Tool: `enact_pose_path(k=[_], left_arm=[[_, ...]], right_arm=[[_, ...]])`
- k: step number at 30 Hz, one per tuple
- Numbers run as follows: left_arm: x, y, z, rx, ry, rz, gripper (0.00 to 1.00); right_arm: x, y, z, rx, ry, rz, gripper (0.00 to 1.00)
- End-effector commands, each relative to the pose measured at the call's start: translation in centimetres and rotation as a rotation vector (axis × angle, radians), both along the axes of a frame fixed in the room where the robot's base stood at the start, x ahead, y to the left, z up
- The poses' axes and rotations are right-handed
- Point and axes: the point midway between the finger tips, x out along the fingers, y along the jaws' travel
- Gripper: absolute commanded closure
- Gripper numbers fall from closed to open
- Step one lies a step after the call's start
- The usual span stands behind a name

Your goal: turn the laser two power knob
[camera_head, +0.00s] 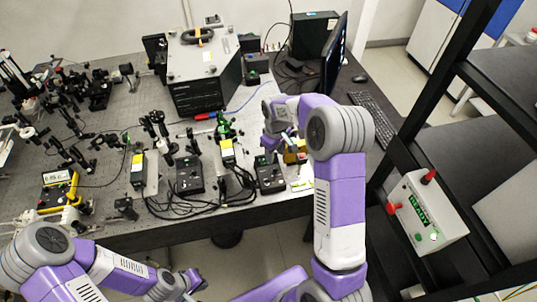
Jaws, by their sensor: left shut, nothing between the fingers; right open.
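Two small black controller boxes stand near the bench's front edge, a left one (190,176) and a right one (271,178). I cannot read which is laser two, and their knobs are too small to make out clearly. My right arm reaches over the bench from the right. Its gripper (268,142) points down just behind the right box, open, partly hidden by its own wrist; I cannot tell whether it touches anything. My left gripper (196,281) is shut and empty, low in front of the bench, away from the boxes.
A large instrument (203,72) stands at the back of the bench, with a monitor (335,52) to its right. Optical mounts crowd the left side, and black cables loop between the controller boxes. A white box (428,212) with red knobs sits on the right rack.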

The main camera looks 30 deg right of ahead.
Motion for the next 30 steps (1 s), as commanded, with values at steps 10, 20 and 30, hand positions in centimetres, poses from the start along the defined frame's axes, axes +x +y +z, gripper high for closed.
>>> enact_pose_path(k=[10,20,30], left_arm=[[-0.1,0.0,0.2,0.000,0.001,0.000,1.00],[0.0,0.0,0.3,0.000,0.000,0.000,1.00],[0.0,0.0,0.3,0.000,0.000,0.000,1.00]], right_arm=[[-0.1,0.0,-5.2,0.001,0.004,-0.001,0.55],[-0.1,0.0,-7.4,0.000,0.001,-0.001,0.55],[-0.1,0.0,-7.3,0.001,0.001,-0.001,0.79]])
